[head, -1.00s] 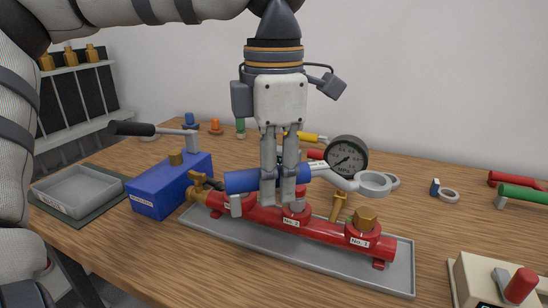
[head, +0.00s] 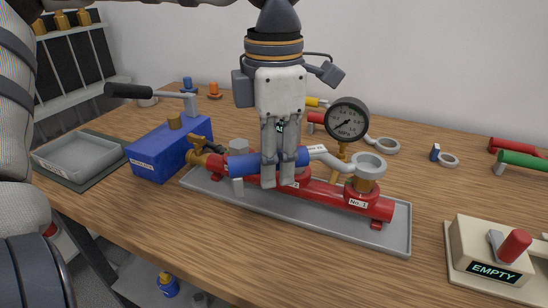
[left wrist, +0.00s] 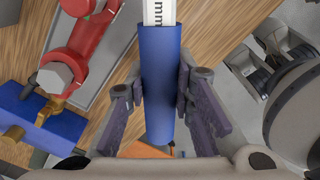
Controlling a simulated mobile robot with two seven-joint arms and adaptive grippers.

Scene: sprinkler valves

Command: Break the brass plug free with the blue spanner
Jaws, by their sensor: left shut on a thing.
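My left gripper (head: 285,180) is shut on the blue handle of the spanner (head: 250,163) and points straight down. The handle also shows between the fingers in the left wrist view (left wrist: 160,75). The spanner's grey ring end (head: 369,165) is at the top of the brass plug (head: 364,186), whose lower part shows below it. I cannot tell how far the ring is seated around it. The plug stands on the right end of the red manifold (head: 335,192), above a white number label. My right gripper is not in view.
The manifold lies in a grey tray (head: 395,238). A pressure gauge (head: 347,121) rises just behind the spanner. A blue box (head: 160,150) with a black-handled lever stands left. A beige box marked EMPTY (head: 485,255) with a red-knobbed lever is at right. The front table strip is clear.

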